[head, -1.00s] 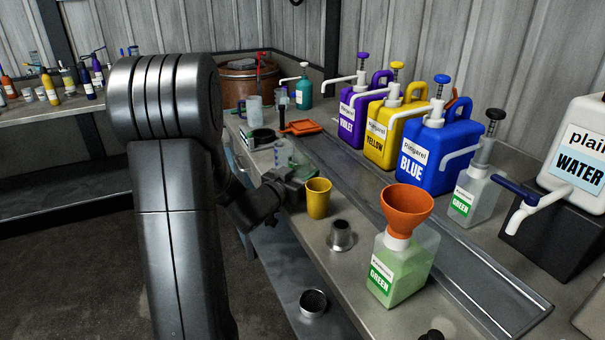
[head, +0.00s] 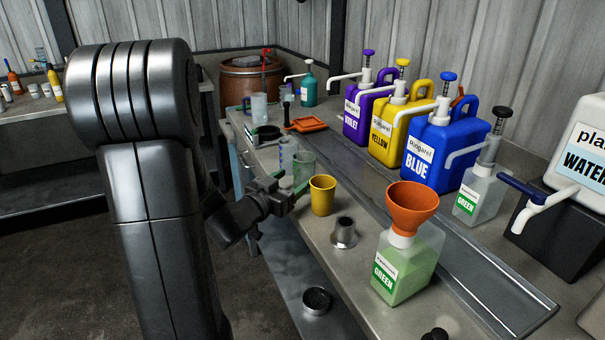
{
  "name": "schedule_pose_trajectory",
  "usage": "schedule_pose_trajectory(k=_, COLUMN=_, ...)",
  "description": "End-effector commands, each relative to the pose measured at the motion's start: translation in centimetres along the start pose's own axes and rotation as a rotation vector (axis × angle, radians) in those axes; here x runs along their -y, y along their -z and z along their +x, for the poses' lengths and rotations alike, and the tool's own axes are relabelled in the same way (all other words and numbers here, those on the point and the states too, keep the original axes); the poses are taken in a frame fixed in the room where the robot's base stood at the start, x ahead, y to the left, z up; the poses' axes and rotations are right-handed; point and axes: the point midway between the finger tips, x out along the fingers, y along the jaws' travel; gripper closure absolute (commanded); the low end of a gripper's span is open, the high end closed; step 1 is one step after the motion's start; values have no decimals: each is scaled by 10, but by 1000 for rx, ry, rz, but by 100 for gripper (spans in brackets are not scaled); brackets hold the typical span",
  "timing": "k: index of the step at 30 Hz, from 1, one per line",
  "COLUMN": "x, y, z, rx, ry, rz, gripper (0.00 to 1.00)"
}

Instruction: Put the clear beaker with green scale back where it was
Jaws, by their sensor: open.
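A clear, green-tinted beaker (head: 304,165) stands upright on the bench, left of and behind the yellow cup. The scale on it is too small to read. Another clear beaker with bluish marks (head: 288,150) stands just behind it to the left. My gripper (head: 291,186) is open, at the bench's front edge, just in front of the green-tinted beaker. The jaws appear empty and apart from it, though their tips are small and overlap the beaker's base in the picture.
A yellow cup (head: 322,195) stands close to the right of my gripper, with a metal funnel piece (head: 344,232) nearer. A green-labelled bottle (head: 405,265) carries an orange funnel (head: 412,207). An orange tray (head: 306,124) lies farther back. Pump jugs line the wall.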

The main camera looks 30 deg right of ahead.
Motion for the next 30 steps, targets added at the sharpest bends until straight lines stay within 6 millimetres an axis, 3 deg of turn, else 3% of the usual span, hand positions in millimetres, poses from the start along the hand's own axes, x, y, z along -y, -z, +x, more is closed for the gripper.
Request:
schedule_pose_trajectory(k=3, x=1, y=0, z=-24, rx=0, ry=4, rz=0, gripper=33)
schedule_pose_trajectory(k=9, x=0, y=0, z=-44, rx=-1, ry=1, rz=0, gripper=33)
schedule_pose_trajectory(k=30, x=0, y=0, z=-48, rx=-1, ry=0, rz=0, gripper=33)
